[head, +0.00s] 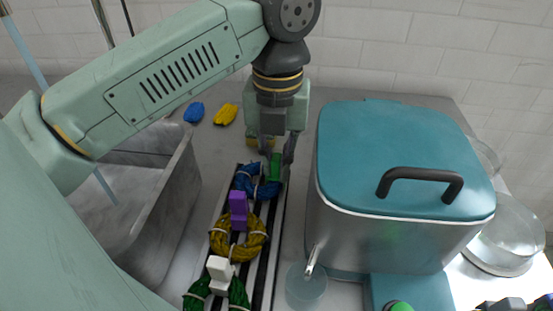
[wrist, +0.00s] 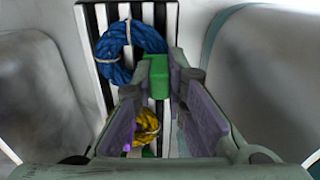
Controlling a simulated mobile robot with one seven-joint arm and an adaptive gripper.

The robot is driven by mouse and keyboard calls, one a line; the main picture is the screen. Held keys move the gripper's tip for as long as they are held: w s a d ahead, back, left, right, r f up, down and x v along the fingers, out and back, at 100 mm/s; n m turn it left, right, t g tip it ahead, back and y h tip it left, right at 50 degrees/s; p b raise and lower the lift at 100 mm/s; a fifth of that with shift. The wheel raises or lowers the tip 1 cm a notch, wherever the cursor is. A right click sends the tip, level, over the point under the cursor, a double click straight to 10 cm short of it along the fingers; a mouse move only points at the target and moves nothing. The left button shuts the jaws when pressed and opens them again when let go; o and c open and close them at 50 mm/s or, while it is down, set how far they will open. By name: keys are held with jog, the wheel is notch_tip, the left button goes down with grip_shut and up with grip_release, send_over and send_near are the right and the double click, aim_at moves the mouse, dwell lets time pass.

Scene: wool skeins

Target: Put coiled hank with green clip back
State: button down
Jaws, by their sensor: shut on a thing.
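A blue coiled hank (head: 246,182) with a green clip (head: 276,167) is at the far end of the striped rack (head: 266,252). My gripper (head: 275,150) points down over it and is shut on the green clip, which also shows between the fingertips in the wrist view (wrist: 158,76). The blue coil hangs out to the left of the clip there (wrist: 130,52). I cannot tell whether the coil touches the rack. A yellow hank (head: 240,238) with a purple clip (head: 238,209) lies on the rack nearer, then a green hank (head: 198,291) with a white clip (head: 220,272).
A metal box with a teal lid (head: 400,150) stands close on the right of the rack. A grey sink basin (head: 150,215) is on the left. Blue (head: 194,112) and yellow (head: 226,114) skeins lie on the counter behind. A clear glass (head: 306,290) stands at the front.

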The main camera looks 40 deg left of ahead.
jog(key=c, duration=1.6)
grip_release()
notch_tip(320, 180, up, 12)
jog(key=p, duration=0.8)
jog(key=shift+w+r, duration=0.1)
